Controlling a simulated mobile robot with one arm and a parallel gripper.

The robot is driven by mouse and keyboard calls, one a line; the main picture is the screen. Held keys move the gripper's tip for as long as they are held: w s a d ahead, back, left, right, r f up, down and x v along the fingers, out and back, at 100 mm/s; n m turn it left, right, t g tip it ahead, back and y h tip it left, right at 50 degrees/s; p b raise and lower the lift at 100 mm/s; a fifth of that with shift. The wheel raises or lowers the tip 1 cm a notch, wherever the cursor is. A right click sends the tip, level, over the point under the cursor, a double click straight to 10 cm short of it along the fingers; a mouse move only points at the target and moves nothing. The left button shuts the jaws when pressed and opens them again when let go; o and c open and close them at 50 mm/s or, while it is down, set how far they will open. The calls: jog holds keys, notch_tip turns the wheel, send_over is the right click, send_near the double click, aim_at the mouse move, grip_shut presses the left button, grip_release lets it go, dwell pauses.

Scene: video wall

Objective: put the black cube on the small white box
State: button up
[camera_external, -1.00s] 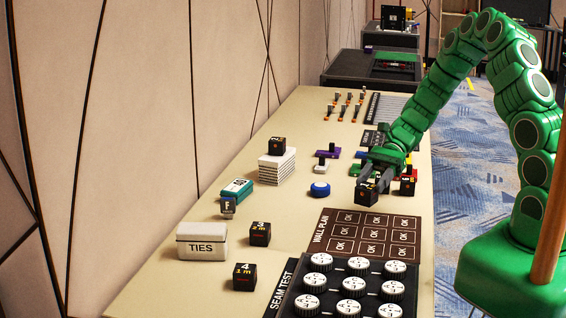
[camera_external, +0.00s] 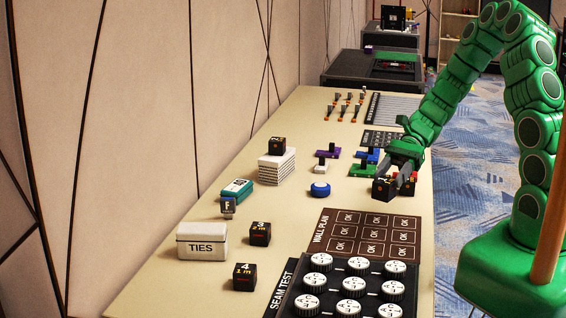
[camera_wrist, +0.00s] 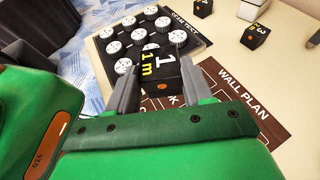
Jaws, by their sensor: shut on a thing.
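My gripper (camera_external: 394,176) is shut on a black cube (camera_external: 383,189) near the right edge of the table. In the wrist view this cube (camera_wrist: 158,68) sits between the two grey fingers and shows "1" and "1 m". The small white box (camera_external: 202,246), marked TIES, stands shut at the table's left front, well away from my gripper. Other black cubes lie in front: one marked 3 (camera_external: 260,234) right of the box, and one marked 4 (camera_external: 244,277) nearer. Another (camera_external: 277,146) rests on a white stack. A dark cube behind the held one is partly hidden.
The WALL PLAN board (camera_external: 368,233) and SEAM TEST knob panel (camera_external: 350,285) lie in front.

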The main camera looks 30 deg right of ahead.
jog(key=w+a+r+m+t, duration=0.1)
jog(key=w+a+r+t, duration=0.15)
jog(key=a, duration=0.75)
jog(key=w+a+r+m+t+y, duration=0.1)
jog(key=w+a+r+m, duration=0.15)
jog(key=a, duration=0.75)
jog(key=w+a+r+m+t, duration=0.1)
jog(key=w+a+r, duration=0.2)
jog(key=a, duration=0.8)
send_over(212, 225)
jog(key=shift+n, duration=0.25)
jog(key=shift+s+d+f, duration=0.1)
jog(key=shift+d+f, duration=0.05)
jog(key=shift+f, duration=2.3)
jog(key=shift+s+d+f, duration=0.1)
jog(key=shift+f, duration=2.35)
jog(key=shift+w+a+f, duration=0.15)
jog(key=shift+w+f, duration=0.1)
jog(key=shift+f, duration=1.55)
jog(key=shift+f, duration=0.1)
jog(key=o, duration=1.1)
jog(key=shift+c, duration=0.2)
